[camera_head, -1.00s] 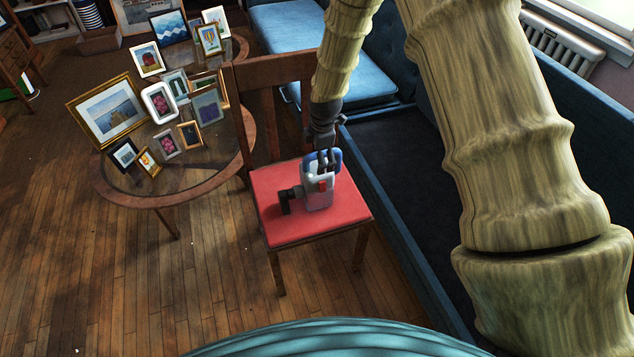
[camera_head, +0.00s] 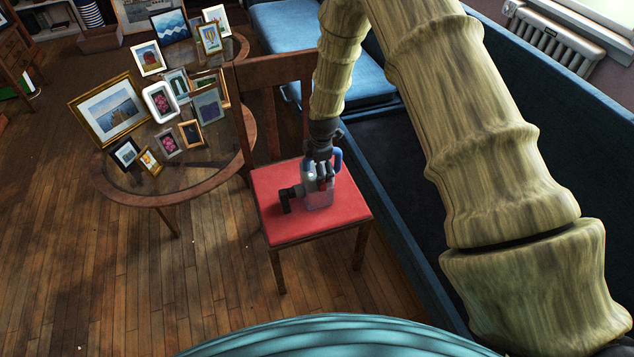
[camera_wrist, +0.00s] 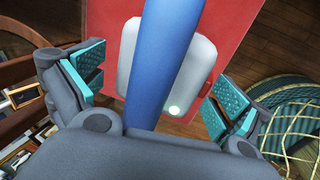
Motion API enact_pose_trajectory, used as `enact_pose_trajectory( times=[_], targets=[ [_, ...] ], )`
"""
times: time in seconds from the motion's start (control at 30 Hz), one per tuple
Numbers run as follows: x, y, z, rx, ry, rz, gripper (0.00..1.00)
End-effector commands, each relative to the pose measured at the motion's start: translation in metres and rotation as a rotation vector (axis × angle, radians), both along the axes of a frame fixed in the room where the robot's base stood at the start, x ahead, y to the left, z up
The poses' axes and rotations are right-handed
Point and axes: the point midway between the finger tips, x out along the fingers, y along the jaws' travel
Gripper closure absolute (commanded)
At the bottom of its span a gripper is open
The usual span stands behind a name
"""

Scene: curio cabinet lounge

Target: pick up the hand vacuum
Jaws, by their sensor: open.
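The hand vacuum (camera_head: 318,197) stands on the red seat of a wooden chair (camera_head: 285,226). It has a pale grey body, a blue handle and a dark nozzle pointing left. My gripper (camera_head: 320,170) is right above it in the head view and covers part of its top. In the wrist view my gripper (camera_wrist: 158,92) is open, with teal-padded fingers on either side of the vacuum's blue handle (camera_wrist: 165,60). Gaps show between the pads and the vacuum. The grey body (camera_wrist: 195,75) lies beneath the handle.
A round glass-topped table (camera_head: 105,190) with several picture frames stands left of the chair. The chair's wooden backrest (camera_head: 243,125) rises close to the gripper's left. A blue sofa (camera_head: 400,235) runs along the right. Open wooden floor lies at front left.

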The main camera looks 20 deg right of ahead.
Motion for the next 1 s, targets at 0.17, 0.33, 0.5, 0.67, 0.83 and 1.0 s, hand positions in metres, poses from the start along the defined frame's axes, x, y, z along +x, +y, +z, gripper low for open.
enact_pose_trajectory(
  times=[0.17,0.33,0.5,0.67,0.83,1.0],
  targets=[
    [0.0,0.0,0.0002,0.0,0.0,0.0,0.2],
    [0.0,-0.0001,-0.0003,0.0,0.0,0.0,0.51],
    [-0.0004,0.0,-0.0015,0.0,0.0,0.0,0.82],
    [-0.0009,0.0001,-0.0031,0.0,0.001,0.0,1.0],
    [-0.0005,0.0002,-0.0031,0.0,0.0,0.0,1.0],
    [-0.001,0.0003,-0.002,0.0,0.001,0.0,1.0]
  ],
)
